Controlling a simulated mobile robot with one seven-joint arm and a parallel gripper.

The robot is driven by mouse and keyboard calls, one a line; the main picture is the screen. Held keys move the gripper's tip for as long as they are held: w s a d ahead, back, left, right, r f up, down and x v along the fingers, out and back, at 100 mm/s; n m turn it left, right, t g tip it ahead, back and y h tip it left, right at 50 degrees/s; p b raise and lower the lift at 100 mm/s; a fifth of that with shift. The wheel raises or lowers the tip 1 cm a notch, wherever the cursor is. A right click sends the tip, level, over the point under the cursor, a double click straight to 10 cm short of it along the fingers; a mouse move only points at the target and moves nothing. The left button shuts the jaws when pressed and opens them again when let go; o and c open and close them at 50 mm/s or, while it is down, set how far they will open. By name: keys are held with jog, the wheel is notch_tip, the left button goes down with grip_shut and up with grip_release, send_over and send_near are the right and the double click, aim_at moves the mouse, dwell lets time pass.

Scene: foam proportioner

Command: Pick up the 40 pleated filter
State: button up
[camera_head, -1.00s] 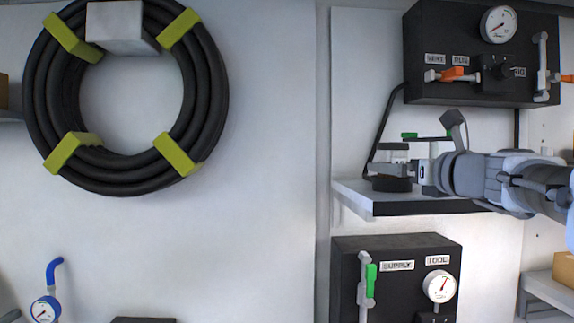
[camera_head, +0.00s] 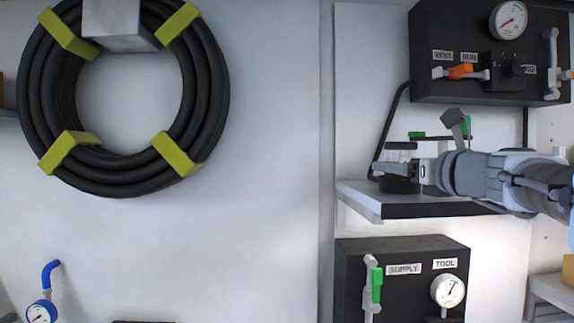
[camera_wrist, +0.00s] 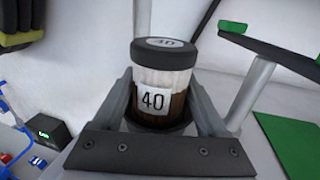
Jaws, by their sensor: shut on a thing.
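The 40 pleated filter (camera_wrist: 163,78) stands upright between my gripper's fingers in the wrist view. It has a dark cap marked 40, a white upper body, a brown lower part and a label reading 40. My gripper (camera_wrist: 163,105) is shut on it, one finger on each side. In the head view my gripper (camera_head: 392,170) reaches in from the right at the small shelf, and the filter (camera_head: 400,151) shows partly behind the fingers. A dark round base lies below it; I cannot tell whether the filter touches it.
The shelf (camera_head: 420,209) lies under my gripper. Black panels with gauges sit above (camera_head: 480,85) and below (camera_head: 400,300). A coiled hose (camera_head: 205,100) hangs at left.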

jog(key=shift+c, duration=0.6)
jog(key=shift+r, duration=0.1)
